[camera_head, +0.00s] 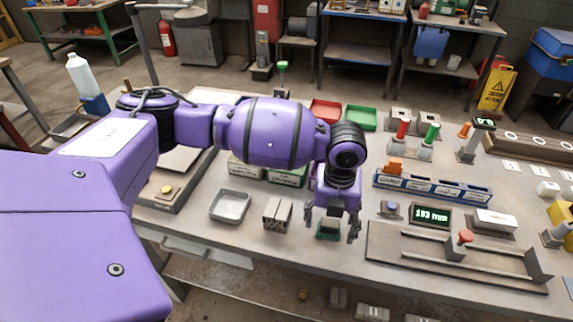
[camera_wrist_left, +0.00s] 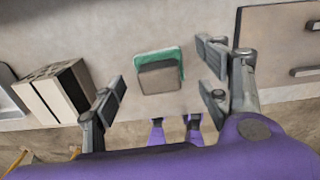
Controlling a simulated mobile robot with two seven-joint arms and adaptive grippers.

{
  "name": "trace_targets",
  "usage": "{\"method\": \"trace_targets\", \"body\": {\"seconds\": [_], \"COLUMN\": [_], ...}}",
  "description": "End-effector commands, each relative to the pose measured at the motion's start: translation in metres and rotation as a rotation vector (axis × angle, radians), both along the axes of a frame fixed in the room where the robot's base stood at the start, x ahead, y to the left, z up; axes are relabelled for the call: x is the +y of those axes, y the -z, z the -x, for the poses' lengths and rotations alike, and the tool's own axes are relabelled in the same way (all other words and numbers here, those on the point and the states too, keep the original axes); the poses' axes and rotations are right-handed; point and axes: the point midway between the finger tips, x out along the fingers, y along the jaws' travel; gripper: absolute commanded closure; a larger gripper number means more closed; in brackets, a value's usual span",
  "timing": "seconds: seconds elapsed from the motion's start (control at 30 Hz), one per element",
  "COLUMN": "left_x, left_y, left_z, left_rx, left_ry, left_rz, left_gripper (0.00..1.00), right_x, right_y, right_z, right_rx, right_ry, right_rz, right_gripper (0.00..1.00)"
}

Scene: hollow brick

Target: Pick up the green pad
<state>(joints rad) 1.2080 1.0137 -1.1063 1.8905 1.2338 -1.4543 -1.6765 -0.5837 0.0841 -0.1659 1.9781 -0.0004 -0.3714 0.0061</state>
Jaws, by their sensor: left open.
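The green pad (camera_head: 328,236) is on the table near the front edge. In the left wrist view the green pad (camera_wrist_left: 158,54) shows as a green rim around a grey-brown block (camera_wrist_left: 160,78) on its upper side. My left gripper (camera_head: 331,226) points down over the pad, its fingers spread to either side. In the left wrist view my left gripper (camera_wrist_left: 162,86) is open, and gaps separate its fingers from the pad. In the head view the gripper partly hides the pad. My right gripper is in no view.
A hollow brick (camera_head: 277,214) stands left of the gripper; it also shows in the left wrist view (camera_wrist_left: 52,92). A metal tray (camera_head: 230,206) is further left. A display reading 193 mm (camera_head: 431,215) and a railed plate (camera_head: 410,258) lie right. The table's front edge is close.

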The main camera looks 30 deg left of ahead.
Motion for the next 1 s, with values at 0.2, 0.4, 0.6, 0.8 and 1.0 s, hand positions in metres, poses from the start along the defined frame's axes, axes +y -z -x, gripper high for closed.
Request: {"method": "trace_targets", "body": {"seconds": [0.2, 0.4, 0.6, 0.8, 1.0], "left_x": [0.0004, 0.0003, 0.0002, 0.0000, 0.0000], "left_y": [0.0146, 0.0136, 0.0129, 0.0123, 0.0081], "left_z": [-0.0001, -0.0005, -0.0010, -0.0014, -0.0019], "left_rx": [0.000, -0.002, -0.003, -0.004, -0.005], "left_ry": [-0.001, -0.001, 0.000, 0.000, 0.000], "left_rz": [0.000, -0.001, 0.000, 0.000, 0.000], "left_gripper": [0.31, 0.44, 0.71, 0.79, 0.79], "right_x": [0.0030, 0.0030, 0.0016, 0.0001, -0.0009], "right_y": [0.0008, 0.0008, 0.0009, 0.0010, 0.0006], "right_z": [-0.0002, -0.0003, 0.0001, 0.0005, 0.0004], "right_rx": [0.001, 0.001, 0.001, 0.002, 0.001], "right_ry": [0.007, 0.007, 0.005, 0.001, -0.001], "right_rz": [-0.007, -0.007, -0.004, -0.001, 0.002], "right_gripper": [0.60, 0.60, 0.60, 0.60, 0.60]}}
